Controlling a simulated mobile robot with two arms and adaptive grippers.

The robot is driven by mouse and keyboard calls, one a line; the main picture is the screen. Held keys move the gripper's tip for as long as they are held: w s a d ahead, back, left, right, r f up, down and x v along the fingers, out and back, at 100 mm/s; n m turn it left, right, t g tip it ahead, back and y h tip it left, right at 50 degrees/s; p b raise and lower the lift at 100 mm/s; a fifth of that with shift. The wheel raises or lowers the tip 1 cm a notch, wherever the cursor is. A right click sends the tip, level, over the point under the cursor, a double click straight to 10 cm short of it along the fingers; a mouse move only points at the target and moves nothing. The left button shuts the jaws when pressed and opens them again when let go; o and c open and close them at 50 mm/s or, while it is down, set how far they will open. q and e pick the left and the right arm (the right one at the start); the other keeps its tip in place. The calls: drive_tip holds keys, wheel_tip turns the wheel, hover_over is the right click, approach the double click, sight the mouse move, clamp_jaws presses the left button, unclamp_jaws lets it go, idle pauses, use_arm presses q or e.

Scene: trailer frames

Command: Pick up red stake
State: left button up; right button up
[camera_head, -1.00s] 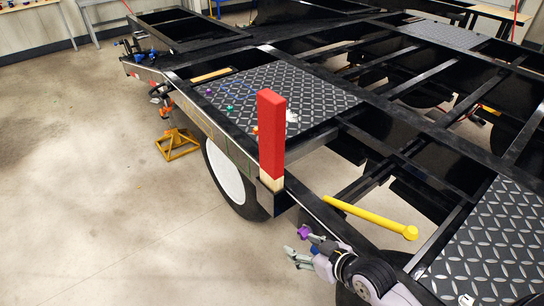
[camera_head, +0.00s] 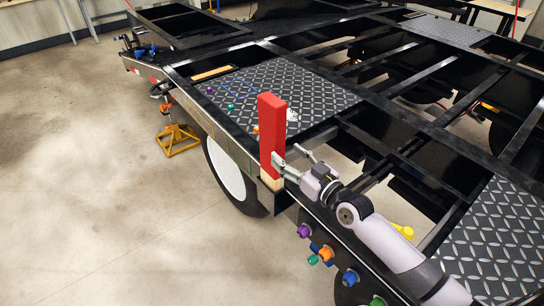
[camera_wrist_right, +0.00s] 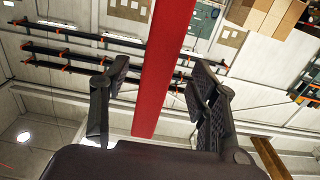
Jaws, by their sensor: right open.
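The red stake (camera_head: 271,130) stands upright in the head view, with a bare wood-coloured lower end (camera_head: 270,180) at the outer edge of the black trailer frame. My right gripper (camera_head: 290,164) is at the stake's lower red part, coming from the right. In the right wrist view the stake (camera_wrist_right: 165,60) runs between the two dark fingers of the gripper (camera_wrist_right: 160,72). The fingers are open, with gaps visible on both sides of the stake. My left gripper is not in view.
A diamond-plate panel (camera_head: 310,85) with small coloured items lies behind the stake. Coloured knobs (camera_head: 326,254) line the trailer's side below my right arm. A yellow bar (camera_head: 403,231) is mostly hidden by that arm. An orange jack stand (camera_head: 178,140) and open floor are at left.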

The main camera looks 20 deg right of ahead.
sight(272, 144)
drive_tip(key=shift+f+p+x, duration=0.2)
drive_tip(key=shift+p+x, duration=0.05)
drive_tip(key=shift+x, duration=1.75)
drive_tip(key=shift+f+p+x, duration=0.2)
drive_tip(key=shift+p+x, duration=0.05)
drive_tip(key=shift+x, duration=1.75)
drive_tip(key=shift+s, duration=0.1)
drive_tip(key=shift+c, duration=0.4)
drive_tip(key=shift+c, duration=0.6)
clamp_jaws()
drive_tip(key=shift+r, duration=0.15)
